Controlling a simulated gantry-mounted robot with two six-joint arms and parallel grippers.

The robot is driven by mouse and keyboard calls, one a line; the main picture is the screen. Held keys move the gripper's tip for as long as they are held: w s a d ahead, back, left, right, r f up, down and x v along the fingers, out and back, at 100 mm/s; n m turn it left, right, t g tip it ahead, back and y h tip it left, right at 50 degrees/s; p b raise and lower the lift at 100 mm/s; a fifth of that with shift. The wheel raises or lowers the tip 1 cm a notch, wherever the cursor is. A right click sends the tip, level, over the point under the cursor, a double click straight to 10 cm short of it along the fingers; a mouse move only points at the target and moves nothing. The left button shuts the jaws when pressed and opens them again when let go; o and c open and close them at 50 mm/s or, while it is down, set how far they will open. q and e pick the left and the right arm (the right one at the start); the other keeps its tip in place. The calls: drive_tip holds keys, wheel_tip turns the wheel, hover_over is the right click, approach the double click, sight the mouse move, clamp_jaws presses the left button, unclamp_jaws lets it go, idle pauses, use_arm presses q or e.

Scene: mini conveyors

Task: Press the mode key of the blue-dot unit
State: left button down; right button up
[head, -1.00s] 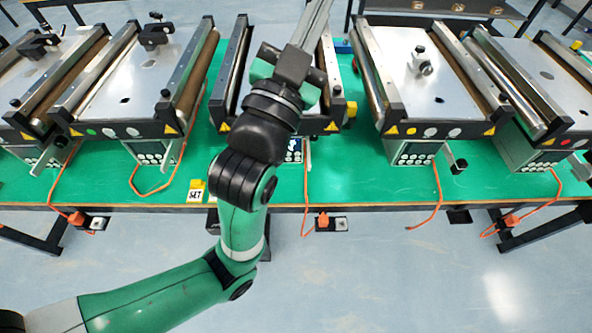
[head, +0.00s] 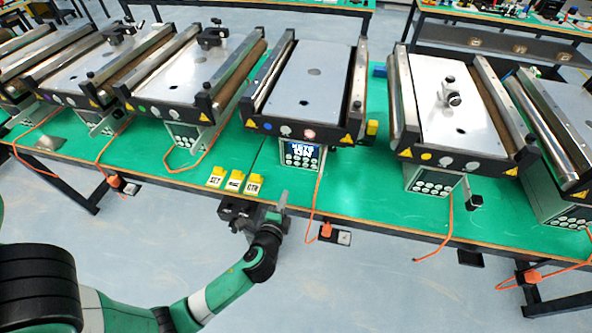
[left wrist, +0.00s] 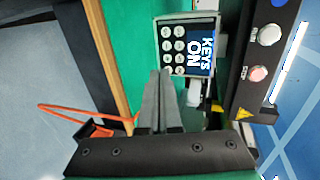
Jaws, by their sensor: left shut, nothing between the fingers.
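The blue-dot unit (head: 310,85) is the middle conveyor, with a blue dot (head: 267,126) on its front bar; the dot is partly in the left wrist view (left wrist: 279,2). Its control box hangs below with a lit screen (head: 302,150) that reads "KEYS ON" in the left wrist view (left wrist: 201,50). Round white keys (left wrist: 173,50) lie beside the screen; their labels are too small to read, so I cannot tell which is the mode key. My left gripper (head: 284,197) is shut and empty, in front of the box near the table edge. Its fingertips (left wrist: 160,72) appear just short of the keys.
Similar conveyors stand on both sides, including a yellow-dot one (head: 455,110) at right. Yellow label blocks (head: 235,181) stand on the green table left of the gripper. An orange cable (head: 315,200) hangs from the middle box to a plug (head: 325,230) below the table edge.

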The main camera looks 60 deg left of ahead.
use_arm(q)
drive_tip(key=b, duration=0.4)
approach(297, 164)
drive_tip(key=x, duration=0.5)
drive_tip(key=shift+f, duration=0.35)
drive_tip(key=shift+w+a+r, duration=0.1)
drive_tip(key=shift+w+a, duration=0.4)
drive_tip(key=shift+a, duration=0.05)
